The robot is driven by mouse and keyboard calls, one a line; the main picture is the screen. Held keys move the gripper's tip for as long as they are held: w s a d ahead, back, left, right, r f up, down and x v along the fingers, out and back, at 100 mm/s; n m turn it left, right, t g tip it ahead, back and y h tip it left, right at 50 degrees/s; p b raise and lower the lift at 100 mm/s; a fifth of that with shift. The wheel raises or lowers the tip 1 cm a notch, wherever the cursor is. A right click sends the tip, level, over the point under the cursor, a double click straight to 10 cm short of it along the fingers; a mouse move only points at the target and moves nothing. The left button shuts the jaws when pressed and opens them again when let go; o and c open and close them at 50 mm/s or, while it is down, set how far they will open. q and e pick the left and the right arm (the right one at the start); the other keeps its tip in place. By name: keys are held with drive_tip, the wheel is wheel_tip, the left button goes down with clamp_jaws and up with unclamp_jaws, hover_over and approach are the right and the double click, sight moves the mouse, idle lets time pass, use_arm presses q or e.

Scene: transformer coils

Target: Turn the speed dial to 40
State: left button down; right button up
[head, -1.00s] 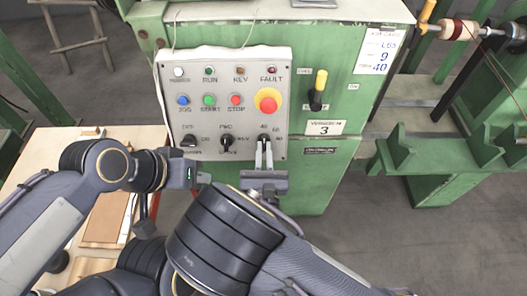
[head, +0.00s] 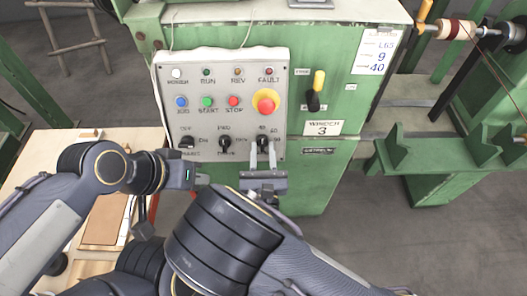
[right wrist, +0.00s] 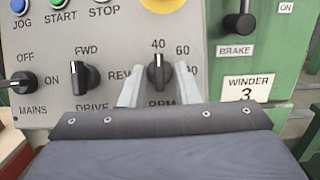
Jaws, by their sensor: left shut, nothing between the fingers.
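The speed dial (right wrist: 158,72), a black knob marked RPM, sits at the lower right of the grey control panel (head: 225,70). Its pointer stands upright at the 40 mark in the right wrist view; it also shows in the head view (head: 263,143). My right gripper (right wrist: 160,82) is at the dial, with one finger on each side of the knob and small gaps visible. It is open, and its fingers also show in the head view (head: 263,155). My left gripper (head: 202,180) is shut and empty, below the panel and left of my right gripper.
The mains (right wrist: 20,82) and drive (right wrist: 85,78) knobs are left of the dial. A red stop button (head: 266,101) and a brake lever (head: 316,90) are above. A white card (head: 376,52) reads L65, 9, 40. A wooden table (head: 110,150) is at left.

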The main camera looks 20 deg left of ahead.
drive_tip(key=shift+s+f, duration=0.1)
drive_tip(key=shift+s+f, duration=0.1)
drive_tip(key=shift+s, duration=0.2)
drive_tip(key=r+b+v, duration=0.1)
drive_tip(key=b+v, duration=0.1)
drive_tip(key=v, duration=0.5)
drive_tip(key=shift+f, duration=0.35)
drive_tip(key=shift+d, duration=0.2)
